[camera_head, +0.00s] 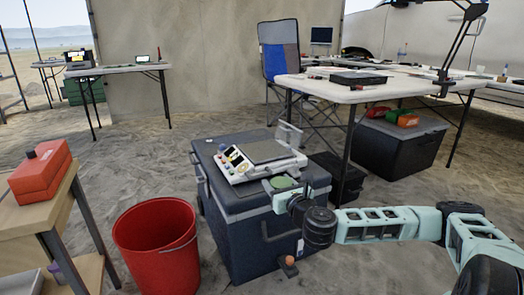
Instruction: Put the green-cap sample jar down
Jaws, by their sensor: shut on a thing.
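The green-cap sample jar (284,182) is at the front right part of the dark cooler's lid, and only its green top shows clearly. My gripper (283,186) is shut on it. The jar's body is hidden, so I cannot tell whether it touches the lid. The dark cooler (240,232) stands on the sand. A white scale (236,169) with a grey weighing plate sits on the lid, just behind and left of the jar.
A red bucket (152,262) stands left of the cooler. A wooden stand (38,216) with a red case (40,174) is at far left. A folding table (330,93) stands behind right, with a black box (338,172) below it.

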